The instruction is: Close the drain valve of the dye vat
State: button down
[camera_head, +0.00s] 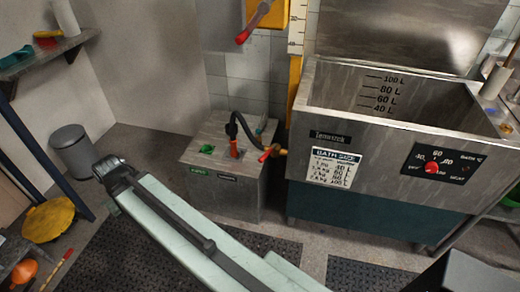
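The dye vat is a large metal tank (330,125) with a litre scale on its inner wall, at the right. No liquid is clearly visible in it. A small valve with a red-orange handle (265,156) and a yellow, brass-like end (282,152) sits low at the vat's left side, near a grey box; whether it is open or closed is unclear. My pale green arm reaches from the bottom to the left, ending in a dark part (116,172) well left of the valve. I cannot make out fingers or anything held there.
The grey box (222,190) stands left of the vat, with a red upright fitting and black hose (246,127) on top. A bin (72,146) and yellow object (50,219) are at left. A red dial (431,168) is on the vat front. Dark mats (370,274) cover the floor.

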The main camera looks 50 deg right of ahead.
aim_at(271, 151)
jog(key=z, duration=0.05)
jog(key=i, duration=1)
jog(key=u, duration=0.05)
